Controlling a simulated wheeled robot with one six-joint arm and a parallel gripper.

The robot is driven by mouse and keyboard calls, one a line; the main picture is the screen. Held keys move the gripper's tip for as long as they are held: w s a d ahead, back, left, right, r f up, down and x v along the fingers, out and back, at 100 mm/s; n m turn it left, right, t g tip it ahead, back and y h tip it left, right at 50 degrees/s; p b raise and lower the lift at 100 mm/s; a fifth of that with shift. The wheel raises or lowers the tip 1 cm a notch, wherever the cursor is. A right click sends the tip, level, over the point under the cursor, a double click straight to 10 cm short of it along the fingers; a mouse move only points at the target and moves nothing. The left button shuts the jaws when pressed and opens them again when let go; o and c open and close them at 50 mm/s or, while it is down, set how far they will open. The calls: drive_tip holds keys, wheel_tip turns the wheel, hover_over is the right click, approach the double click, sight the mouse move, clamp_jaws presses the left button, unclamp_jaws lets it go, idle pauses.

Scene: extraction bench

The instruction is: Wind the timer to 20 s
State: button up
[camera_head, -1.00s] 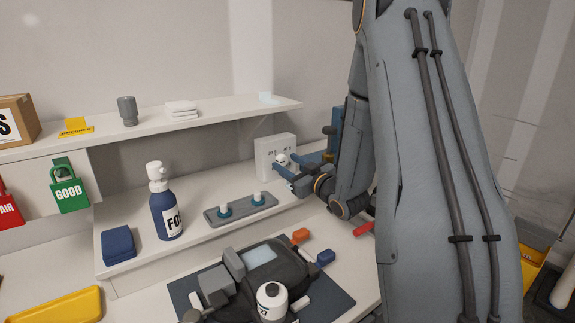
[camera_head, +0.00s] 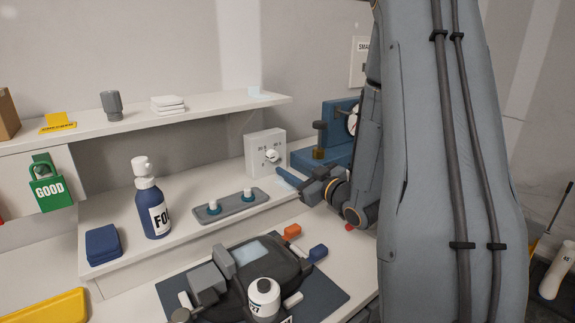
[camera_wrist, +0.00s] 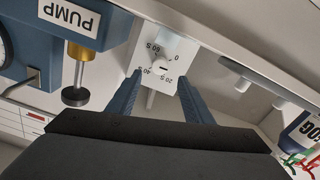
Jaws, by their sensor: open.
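The timer (camera_head: 255,150) is an upright pale box on the raised shelf of the bench, with a round white knob (camera_head: 272,156) on its front. In the wrist view, the timer's face (camera_wrist: 148,42) shows marks 0, 20 S, 40 S and 60 S around the knob (camera_wrist: 159,64). I cannot clearly tell which mark the knob points to. My gripper (camera_head: 284,178) is open and empty, just in front of and slightly below the knob in the head view. In the wrist view, my two blue fingers (camera_wrist: 160,80) are spread on either side below the knob, apart from it.
A blue pump stand (camera_head: 340,112) with a gauge and brass plunger is close right of the timer. A grey tray (camera_head: 232,207) with two white-topped pieces lies left. A dark device (camera_head: 285,250) lies on the lower bench.

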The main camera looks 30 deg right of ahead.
sight(275, 157)
drive_tip(key=n+p, duration=0.1)
drive_tip(key=n, duration=0.3)
drive_tip(key=shift+r, duration=0.1)
drive_tip(key=n+p, duration=0.1)
drive_tip(key=n, duration=0.3)
drive_tip(key=shift+n, duration=0.3)
drive_tip(key=shift+w+a+p, duration=0.25)
drive_tip(key=shift+w+p, duration=0.25)
drive_tip(key=shift+w, duration=0.8)
drive_tip(key=shift+w+a+p, duration=0.25)
drive_tip(key=shift+w+p, duration=0.25)
drive_tip(key=shift+w, duration=0.75)
drive_tip(key=shift+w+a+p, duration=0.25)
drive_tip(key=shift+w+p, duration=0.25)
drive_tip(key=shift+w, duration=0.8)
drive_tip(key=c, duration=1)
drive_tip(key=o, duration=1)
